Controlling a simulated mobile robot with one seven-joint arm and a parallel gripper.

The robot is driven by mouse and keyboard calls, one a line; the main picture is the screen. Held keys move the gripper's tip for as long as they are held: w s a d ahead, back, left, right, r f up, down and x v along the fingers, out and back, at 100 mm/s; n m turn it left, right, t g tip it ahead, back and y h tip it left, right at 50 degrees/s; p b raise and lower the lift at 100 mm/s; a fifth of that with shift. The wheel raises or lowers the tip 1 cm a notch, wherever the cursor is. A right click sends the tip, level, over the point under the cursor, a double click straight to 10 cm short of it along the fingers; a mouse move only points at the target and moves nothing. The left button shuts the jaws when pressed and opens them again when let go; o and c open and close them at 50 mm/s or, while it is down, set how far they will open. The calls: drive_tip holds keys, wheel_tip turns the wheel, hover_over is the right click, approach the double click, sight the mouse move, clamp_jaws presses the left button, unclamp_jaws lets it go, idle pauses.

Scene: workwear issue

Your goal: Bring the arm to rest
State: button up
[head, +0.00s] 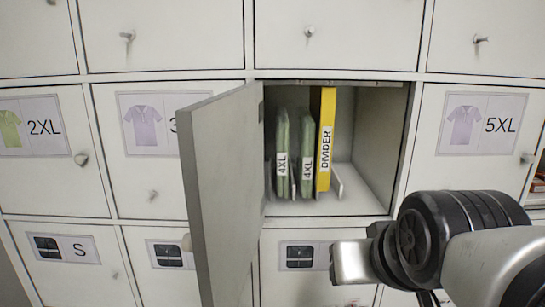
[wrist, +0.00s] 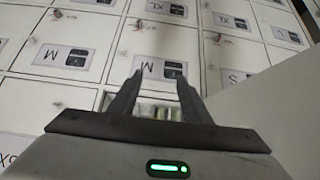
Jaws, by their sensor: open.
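My arm reaches in from the lower right of the head view, in front of the locker wall, below and right of an open compartment. In the wrist view my gripper (wrist: 157,92) has its two fingers spread apart with nothing between them. Beyond the fingers is a closed locker door (wrist: 150,45) with a label reading M. The fingertips do not show clearly in the head view.
The open compartment (head: 370,150) holds two green packets labelled 4XL (head: 282,155) (head: 307,155) and a yellow divider (head: 326,130). Its door (head: 222,190) stands swung out to the left. Closed doors with knobs surround it, including 5XL (head: 475,150) and 2XL (head: 40,145).

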drive_tip(key=s+f+g+p, duration=0.2)
drive_tip(key=s+g, duration=0.1)
drive_tip(key=s, duration=0.2)
wheel_tip(320, 180, up, 12)
drive_tip(key=p, duration=1.1)
drive_tip(key=shift+d, duration=0.3)
drive_tip(key=shift+f, duration=0.1)
